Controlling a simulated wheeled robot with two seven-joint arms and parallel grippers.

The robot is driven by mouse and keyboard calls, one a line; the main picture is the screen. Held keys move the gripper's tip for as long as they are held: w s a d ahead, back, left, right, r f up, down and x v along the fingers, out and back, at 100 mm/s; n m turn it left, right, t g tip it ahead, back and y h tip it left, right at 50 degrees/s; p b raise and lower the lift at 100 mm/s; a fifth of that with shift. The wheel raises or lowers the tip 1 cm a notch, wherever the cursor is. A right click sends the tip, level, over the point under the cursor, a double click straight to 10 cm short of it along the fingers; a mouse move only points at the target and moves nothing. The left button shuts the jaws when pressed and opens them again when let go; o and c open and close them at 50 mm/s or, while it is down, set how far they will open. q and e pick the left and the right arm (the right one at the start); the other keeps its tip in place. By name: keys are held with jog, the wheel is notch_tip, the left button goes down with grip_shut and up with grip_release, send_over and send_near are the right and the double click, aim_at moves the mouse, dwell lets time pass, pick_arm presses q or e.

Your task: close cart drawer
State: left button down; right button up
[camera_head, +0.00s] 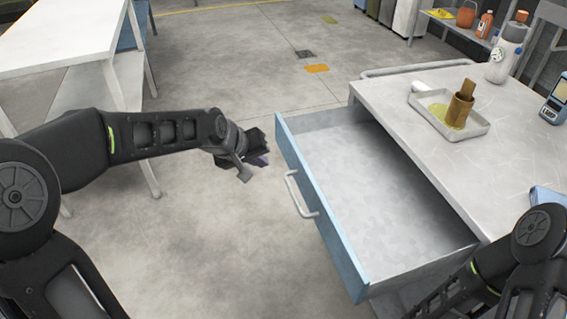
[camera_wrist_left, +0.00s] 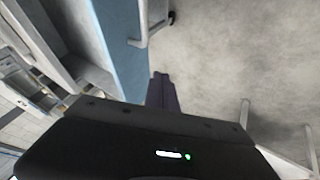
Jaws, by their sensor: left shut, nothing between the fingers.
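The cart drawer (camera_head: 385,200) is pulled out to the left of the cart (camera_head: 420,130) and looks empty. Its blue front panel (camera_head: 318,207) carries a white handle (camera_head: 298,195). My left gripper (camera_head: 258,160) is shut and empty, just left of the drawer front, near its far end; I cannot tell whether it touches the panel. In the left wrist view the shut fingers (camera_wrist_left: 161,92) are beside the blue front panel (camera_wrist_left: 124,50), with the handle (camera_wrist_left: 143,25) beyond them. My right arm shows at the lower right, but its gripper is out of view.
On the cart top are a metal tray (camera_head: 478,128) with a brown cup (camera_head: 459,110), a grey bottle (camera_head: 506,55) and a blue handheld device (camera_head: 556,100). A white table (camera_head: 60,40) stands at the upper left. The floor (camera_head: 220,80) between is clear.

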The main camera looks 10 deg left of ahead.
aim_at(290, 166)
pick_arm(q)
jog(key=w+d+f, duration=0.4)
jog(key=w, duration=0.1)
jog(key=shift+w+d+f, duration=0.2)
jog(key=shift+d+f, duration=0.05)
jog(key=shift+f, duration=0.05)
pick_arm(e)
jog(key=shift+f, duration=0.1)
pick_arm(q)
jog(key=shift+d, duration=0.1)
